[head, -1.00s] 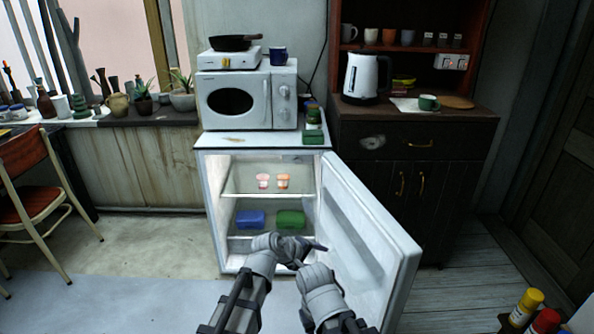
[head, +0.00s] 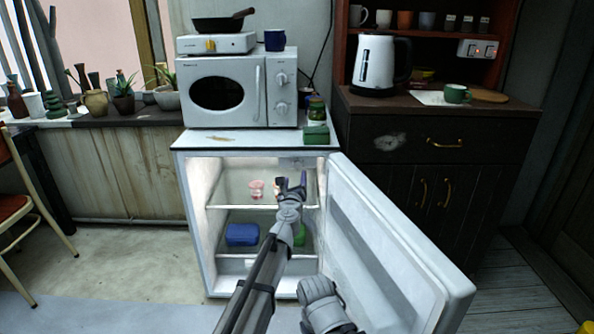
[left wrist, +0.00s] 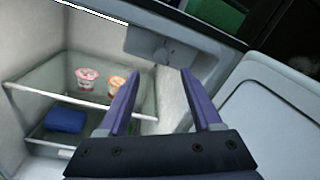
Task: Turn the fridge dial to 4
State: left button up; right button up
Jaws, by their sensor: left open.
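The white fridge (head: 195,215) stands open, its door (head: 395,240) swung out to the right. The fridge dial (left wrist: 168,52) shows in the left wrist view on a grey housing under the fridge's ceiling at the right; its numbers are too small to read. My left gripper (head: 291,177) is raised at the fridge opening, in front of the upper shelf. In the left wrist view its two purple fingers (left wrist: 158,85) are apart and empty, pointing up toward the dial without touching it. My right arm's grey wrist shows low by the door; its fingers cannot be made out.
Two yogurt cups, one pink (left wrist: 87,78) and one orange (left wrist: 116,84), stand on the glass shelf. A blue container (head: 242,234) and a green one (head: 300,234) are below. The open door bounds the right side.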

aim_at(297, 166)
pick_arm(q)
jog(key=w, duration=0.7)
jog(key=shift+w+d, duration=0.35)
jog(key=shift+w, duration=0.05)
grip_shut()
